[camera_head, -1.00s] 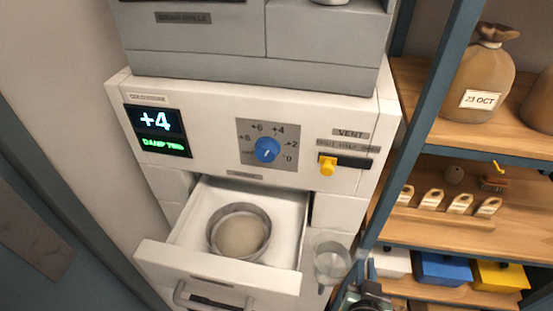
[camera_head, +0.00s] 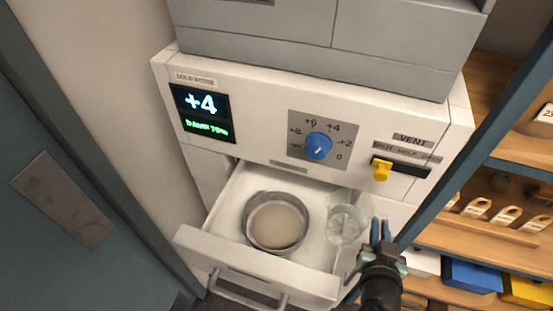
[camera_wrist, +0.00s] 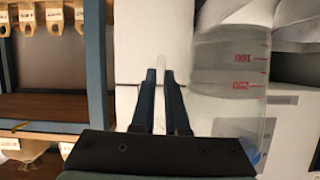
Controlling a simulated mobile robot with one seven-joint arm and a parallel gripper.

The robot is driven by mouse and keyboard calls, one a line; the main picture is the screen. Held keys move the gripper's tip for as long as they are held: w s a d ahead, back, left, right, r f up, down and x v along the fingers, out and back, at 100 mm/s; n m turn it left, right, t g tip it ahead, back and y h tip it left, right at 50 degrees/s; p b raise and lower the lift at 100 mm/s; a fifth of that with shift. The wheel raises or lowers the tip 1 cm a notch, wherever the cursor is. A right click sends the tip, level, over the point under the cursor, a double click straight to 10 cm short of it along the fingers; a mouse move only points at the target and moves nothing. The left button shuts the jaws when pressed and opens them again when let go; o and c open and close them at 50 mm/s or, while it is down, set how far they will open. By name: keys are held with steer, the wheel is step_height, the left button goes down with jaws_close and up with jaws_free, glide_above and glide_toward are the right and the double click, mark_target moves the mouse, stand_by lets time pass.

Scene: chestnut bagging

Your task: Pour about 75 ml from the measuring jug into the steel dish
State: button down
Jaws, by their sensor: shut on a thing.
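The measuring jug (camera_head: 346,226) is clear, with red graduation marks that show in the wrist view (camera_wrist: 235,85). It holds some clear liquid; the exact level is hard to read. My gripper (camera_head: 380,230) is shut on the jug's handle side, at the jug's right in the head view; its two dark fingers also show in the wrist view (camera_wrist: 160,100). The steel dish (camera_head: 275,222) is round and sits in the open drawer (camera_head: 228,235), with a pale beige surface inside. The jug is over the drawer's right side, right of the dish and apart from it in the picture.
The white cabinet carries a display (camera_head: 202,112) reading +4, a blue dial (camera_head: 318,146) and a yellow vent slider (camera_head: 381,169). A shelf unit (camera_head: 470,200) with a blue bin (camera_head: 472,274) stands on the right. The drawer front (camera_head: 255,265) has a handle.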

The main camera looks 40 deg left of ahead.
mark_target(368, 219)
steer(key=shift+a+r+p, duration=0.3)
steer(key=shift+r+p, duration=0.1)
steer(key=shift+p, duration=0.1)
steer(key=a+r+n+h+p, duration=0.1)
steer(key=p, duration=0.2)
steer(key=a+n+p, duration=0.1)
steer(key=p, duration=0.3)
steer(key=shift+s+r+n+t+h, duration=0.35)
steer(key=shift+r+n+t+h, duration=0.05)
steer(key=shift+a+r, duration=0.1)
steer(key=shift+r, duration=0.05)
steer(key=shift+s+a+n, duration=0.1)
steer(key=shift+s+n, duration=0.05)
steer(key=shift+n, duration=0.15)
steer(key=shift+a+r+t+h, duration=0.15)
steer(key=shift+a+t+h, duration=0.15)
steer(key=shift+a+h, duration=0.1)
steer(key=shift+s+a+r+n+b, duration=0.3)
steer(key=shift+a+r+n+b, duration=0.5)
steer(key=shift+b, duration=0.4)
steer(key=b, duration=0.1)
steer(key=a+n+t+h+b, duration=0.1)
steer(key=b, duration=0.1)
steer(key=shift+s+a+r, duration=0.1)
steer(key=shift+s+r, duration=0.15)
steer(key=shift+r, duration=0.45)
steer(key=shift+n, duration=0.3)
steer(key=shift+s+a+r+n+b, duration=0.2)
steer(key=shift+a+n+b, duration=0.15)
steer(key=shift+n+b, duration=0.4)
